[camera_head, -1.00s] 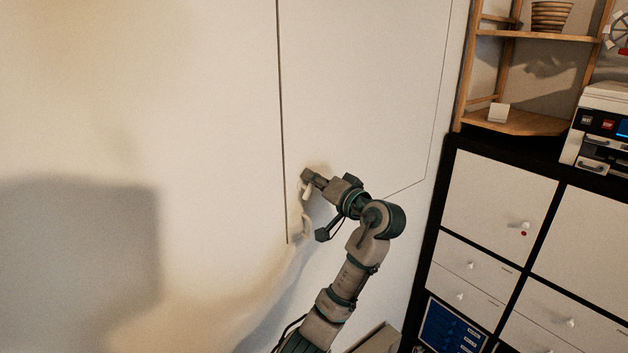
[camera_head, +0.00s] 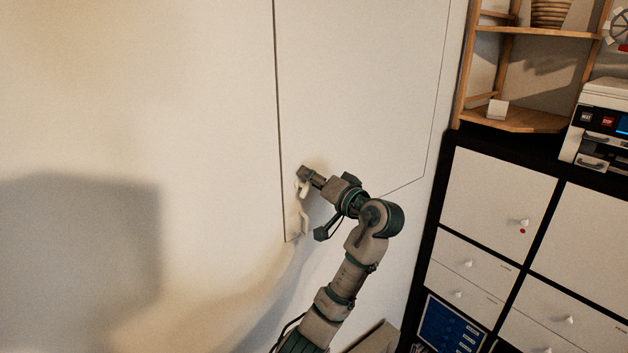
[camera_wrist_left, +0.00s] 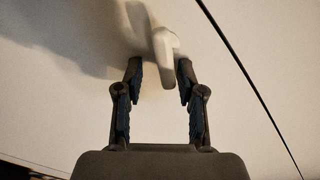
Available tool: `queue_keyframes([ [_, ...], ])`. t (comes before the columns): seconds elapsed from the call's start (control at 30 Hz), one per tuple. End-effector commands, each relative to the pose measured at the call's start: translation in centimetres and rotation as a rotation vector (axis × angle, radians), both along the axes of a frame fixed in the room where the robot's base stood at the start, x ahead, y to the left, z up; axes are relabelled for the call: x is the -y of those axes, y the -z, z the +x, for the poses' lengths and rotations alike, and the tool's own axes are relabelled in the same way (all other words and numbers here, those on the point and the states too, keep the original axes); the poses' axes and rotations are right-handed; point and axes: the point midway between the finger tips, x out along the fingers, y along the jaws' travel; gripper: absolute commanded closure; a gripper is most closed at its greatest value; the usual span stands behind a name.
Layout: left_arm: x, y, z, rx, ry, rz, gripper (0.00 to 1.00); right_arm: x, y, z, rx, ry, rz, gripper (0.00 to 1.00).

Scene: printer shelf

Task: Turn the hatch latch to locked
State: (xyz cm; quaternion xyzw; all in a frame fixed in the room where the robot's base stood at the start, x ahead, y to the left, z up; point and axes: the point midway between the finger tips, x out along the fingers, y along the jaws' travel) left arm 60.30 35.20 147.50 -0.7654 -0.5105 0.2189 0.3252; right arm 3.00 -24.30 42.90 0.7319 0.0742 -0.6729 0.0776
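The hatch (camera_head: 365,85) is a large pale panel in the wall, outlined by thin dark seams. The white hatch latch (camera_head: 305,189) is a small lever near its lower left edge, partly hidden by my gripper. My left gripper (camera_head: 308,180) is at the latch in the head view. In the left wrist view, the latch (camera_wrist_left: 164,58) hangs between the fingertips of the open gripper (camera_wrist_left: 160,72), with visible gaps on both sides. The lever points roughly down. My right gripper is not in view.
A dark-framed cabinet with white doors (camera_head: 497,190) stands to the right, with a wooden shelf (camera_head: 515,119) and a printer (camera_head: 602,125) on top. The wall to the left is clear.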

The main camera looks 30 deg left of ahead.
Motion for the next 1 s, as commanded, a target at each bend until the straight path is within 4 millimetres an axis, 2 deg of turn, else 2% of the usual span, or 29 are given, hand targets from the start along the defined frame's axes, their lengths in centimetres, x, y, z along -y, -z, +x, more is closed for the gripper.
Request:
queue_keyframes([
  [0.17, 0.9, -0.1, -0.3, 0.001, 0.001, 0.001, 0.61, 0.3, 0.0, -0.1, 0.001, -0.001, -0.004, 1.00],
  [0.5, 7.6, 0.1, -2.9, 0.001, 0.005, 0.000, 0.61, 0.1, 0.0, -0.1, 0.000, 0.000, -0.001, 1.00],
  [0.63, 9.6, 0.1, -3.8, -0.001, 0.003, 0.000, 0.61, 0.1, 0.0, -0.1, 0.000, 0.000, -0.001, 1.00],
  [0.8, 11.0, 0.1, -4.3, -0.001, 0.001, 0.000, 0.61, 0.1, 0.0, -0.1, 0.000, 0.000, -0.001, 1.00],
  [1.0, 11.0, 0.1, -4.5, -0.001, 0.000, -0.001, 0.61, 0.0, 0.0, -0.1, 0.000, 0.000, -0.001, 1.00],
])
